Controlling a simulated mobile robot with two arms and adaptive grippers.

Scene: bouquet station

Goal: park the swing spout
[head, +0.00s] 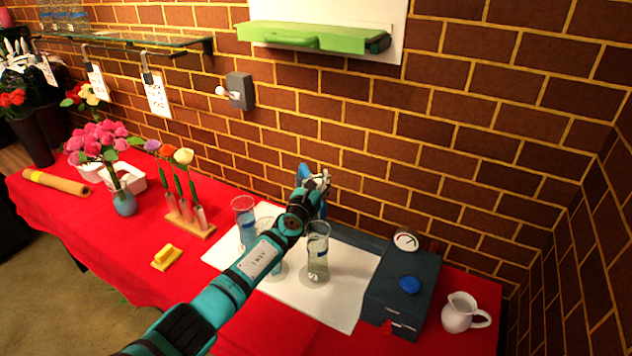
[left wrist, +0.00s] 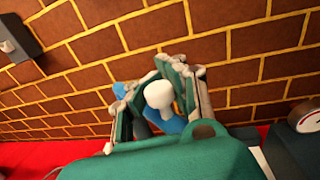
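A blue part with a white rounded knob, which looks like the swing spout, shows in the left wrist view (left wrist: 160,96) between the fingers of my left gripper (left wrist: 158,88). In the head view my left gripper (head: 314,182) is up near the brick wall, above the white mat, and a piece of the blue part (head: 304,171) shows beside its fingers. The fingers stand on either side of the knob. I cannot tell whether they press on it. The spout's base and most of its arm are hidden by my gripper and arm. My right gripper is not in view.
Glass cylinders, one of them (head: 317,252), stand close under my left arm on the white mat (head: 345,285). A dark box (head: 393,303) with a gauge and blue button and a white pitcher (head: 462,312) stand to the right. A green shelf (head: 300,38) is above.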

